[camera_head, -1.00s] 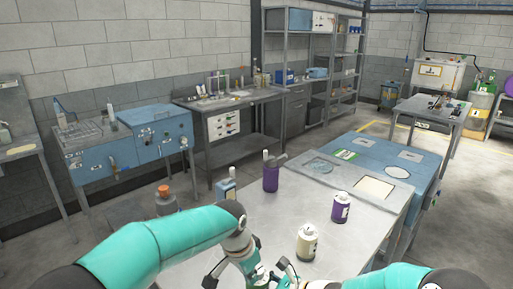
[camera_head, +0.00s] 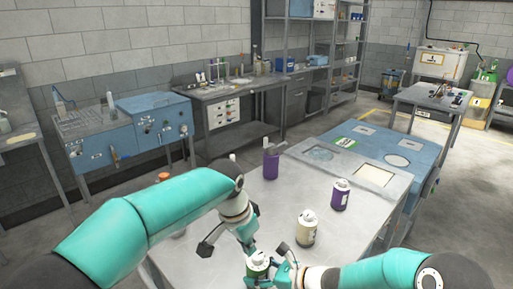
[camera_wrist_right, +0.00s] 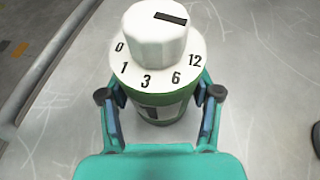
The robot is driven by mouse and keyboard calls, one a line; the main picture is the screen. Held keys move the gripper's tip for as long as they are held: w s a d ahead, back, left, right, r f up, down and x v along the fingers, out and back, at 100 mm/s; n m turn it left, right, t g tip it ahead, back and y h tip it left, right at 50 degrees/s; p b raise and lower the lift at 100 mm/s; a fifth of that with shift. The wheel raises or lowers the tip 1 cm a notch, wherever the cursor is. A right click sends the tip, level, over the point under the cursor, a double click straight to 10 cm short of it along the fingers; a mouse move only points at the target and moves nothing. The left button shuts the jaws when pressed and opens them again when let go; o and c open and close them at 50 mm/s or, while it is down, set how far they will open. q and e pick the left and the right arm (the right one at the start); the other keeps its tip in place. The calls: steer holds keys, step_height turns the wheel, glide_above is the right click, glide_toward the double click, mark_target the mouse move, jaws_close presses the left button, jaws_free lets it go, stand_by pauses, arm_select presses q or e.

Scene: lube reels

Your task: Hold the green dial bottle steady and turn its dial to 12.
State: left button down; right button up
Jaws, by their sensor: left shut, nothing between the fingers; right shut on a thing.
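The green dial bottle (camera_head: 258,268) stands upright at the near edge of the grey table in the head view. In the right wrist view the green bottle (camera_wrist_right: 143,98) has a white dial (camera_wrist_right: 155,45) on a white ring reading 0, 1, 3, 6, 12. The dial's dark mark points right, on the side of the 12. My right gripper (camera_wrist_right: 160,105) is shut on the bottle's body, a finger on each side. My left gripper (camera_head: 229,250) is shut and empty, just left of and above the bottle.
A cream bottle (camera_head: 306,228) stands close to the right gripper. A purple bottle (camera_head: 340,195) and a purple pump bottle (camera_head: 270,163) stand farther back. The table's middle is mostly clear.

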steer(key=o, duration=1.5)
steer(key=shift+c, duration=0.2)
